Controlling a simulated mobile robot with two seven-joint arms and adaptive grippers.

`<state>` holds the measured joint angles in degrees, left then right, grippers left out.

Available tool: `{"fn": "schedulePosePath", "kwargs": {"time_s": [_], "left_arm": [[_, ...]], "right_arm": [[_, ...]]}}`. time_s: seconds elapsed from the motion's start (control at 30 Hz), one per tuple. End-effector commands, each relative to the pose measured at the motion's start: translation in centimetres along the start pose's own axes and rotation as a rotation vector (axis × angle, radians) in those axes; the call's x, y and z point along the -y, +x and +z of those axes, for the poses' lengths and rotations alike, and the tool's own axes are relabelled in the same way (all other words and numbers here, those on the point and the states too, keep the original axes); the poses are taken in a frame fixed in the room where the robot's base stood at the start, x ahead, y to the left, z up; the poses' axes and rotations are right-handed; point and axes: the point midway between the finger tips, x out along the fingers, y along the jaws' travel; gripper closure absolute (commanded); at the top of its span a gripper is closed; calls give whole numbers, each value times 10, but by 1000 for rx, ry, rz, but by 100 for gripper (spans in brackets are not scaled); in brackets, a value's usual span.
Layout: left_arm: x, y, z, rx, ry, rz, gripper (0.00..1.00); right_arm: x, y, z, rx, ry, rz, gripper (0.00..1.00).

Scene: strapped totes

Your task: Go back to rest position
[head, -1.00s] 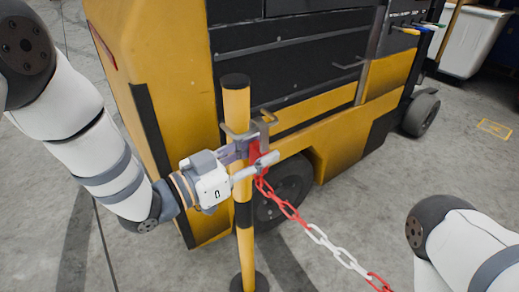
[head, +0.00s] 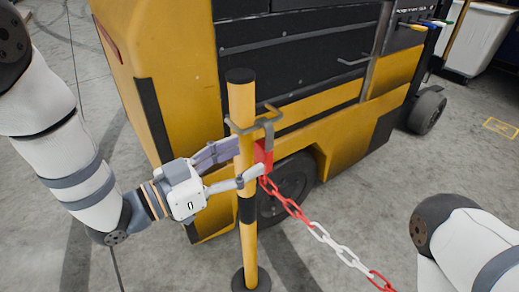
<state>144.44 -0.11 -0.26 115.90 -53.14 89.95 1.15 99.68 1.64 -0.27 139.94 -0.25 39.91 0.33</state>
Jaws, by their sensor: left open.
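My left gripper (head: 246,161) is open at the upper part of a yellow and black post (head: 246,215). Its fingers reach in from the left, one passing behind the post's line and one across its front. A red and white chain (head: 318,230) hangs from a red end piece (head: 263,156) at a metal hook bracket (head: 262,120) on the post. The end piece sits beside the fingertips; whether they touch it is unclear. My right arm shows at the lower right, but its gripper is out of view.
A large yellow and black vehicle (head: 340,139) with dark wheels stands close behind the post. White bins (head: 478,38) stand at the upper right. Grey floor (head: 440,160) is open at the right. The chain runs toward the bottom edge.

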Motion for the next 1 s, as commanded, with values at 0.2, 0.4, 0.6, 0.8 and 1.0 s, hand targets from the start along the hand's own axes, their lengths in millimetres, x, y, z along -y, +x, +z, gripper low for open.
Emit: {"fn": "schedulePosePath", "kwargs": {"time_s": [0.2,0.4,0.6,0.8,1.0], "left_arm": [[-1,-51,0,0,-2,0,44],[-2,-67,0,-1,-2,4,44],[-5,-81,42,183,-93,-102,44],[-67,-196,165,833,-419,-407,44],[-173,-334,193,1370,-705,-606,44]], "right_arm": [[0,0,0,0,0,0,100],[0,0,0,0,0,0,100],[0,-18,-2,-31,1,-2,100],[1,-69,-13,-139,4,-7,100],[2,-110,-25,-239,5,-12,100]]}}
